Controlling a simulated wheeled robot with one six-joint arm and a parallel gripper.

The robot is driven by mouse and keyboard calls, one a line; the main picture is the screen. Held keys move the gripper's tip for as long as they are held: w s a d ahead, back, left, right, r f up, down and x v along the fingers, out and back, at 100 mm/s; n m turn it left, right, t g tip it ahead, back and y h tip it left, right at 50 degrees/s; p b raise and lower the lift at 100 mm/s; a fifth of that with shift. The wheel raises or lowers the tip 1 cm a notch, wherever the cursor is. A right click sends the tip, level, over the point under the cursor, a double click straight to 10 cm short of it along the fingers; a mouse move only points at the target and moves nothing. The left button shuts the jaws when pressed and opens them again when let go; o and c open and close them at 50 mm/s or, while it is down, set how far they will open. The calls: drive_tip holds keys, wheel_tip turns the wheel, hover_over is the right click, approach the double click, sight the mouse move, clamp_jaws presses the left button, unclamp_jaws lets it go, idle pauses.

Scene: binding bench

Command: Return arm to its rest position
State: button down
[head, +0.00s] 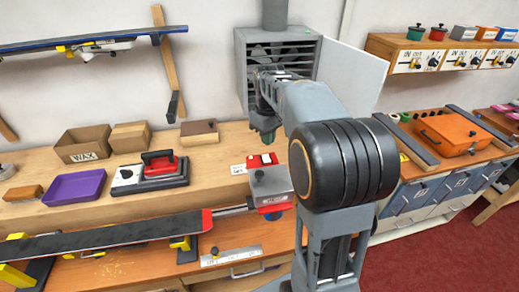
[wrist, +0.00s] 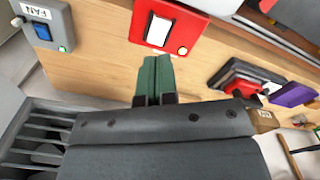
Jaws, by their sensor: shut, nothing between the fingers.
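My gripper (head: 265,136) is in front of the open grey cabinet and above the back of the bench in the head view. My arm reaches forward to it from the lower right and hides part of the cabinet and bench. In the wrist view, the two green fingers of my gripper (wrist: 154,78) are together with nothing between them. They point toward the red switch box (wrist: 168,28), which has a white rocker. A gap to the box cannot be judged exactly.
The grey cabinet (head: 243,62) has slatted shelves and its door (head: 350,75) stands open to the right of my arm. A grey FAN switch box (wrist: 42,25) is at upper left in the wrist view. A purple tray (head: 75,187) and a black-and-red device (head: 150,174) occupy the left bench.

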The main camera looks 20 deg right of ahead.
drive_tip(key=shift+s+a+r, duration=0.1)
drive_tip(key=shift+s+a, duration=0.2)
drive_tip(key=s+a+t, duration=0.1)
drive_tip(key=s+a, duration=0.1)
drive_tip(key=s+a+m, duration=0.1)
drive_tip(key=s, duration=0.2)
drive_tip(key=s+a+m+t, duration=0.1)
drive_tip(key=s+a, duration=0.1)
drive_tip(key=s, duration=0.1)
drive_tip(key=shift+s+a+r+t, duration=0.15)
drive_tip(key=shift+s+a+t, duration=0.1)
drive_tip(key=shift+a+t, duration=0.1)
drive_tip(key=s+a+f+m+t, duration=0.1)
drive_tip(key=s+a+f+t, duration=0.1)
drive_tip(key=s, duration=0.5)
drive_tip(key=shift+a+f+m, duration=0.4)
drive_tip(key=shift+a+f, duration=0.2)
drive_tip(key=shift+f, duration=0.3)
drive_tip(key=shift+s, duration=0.1)
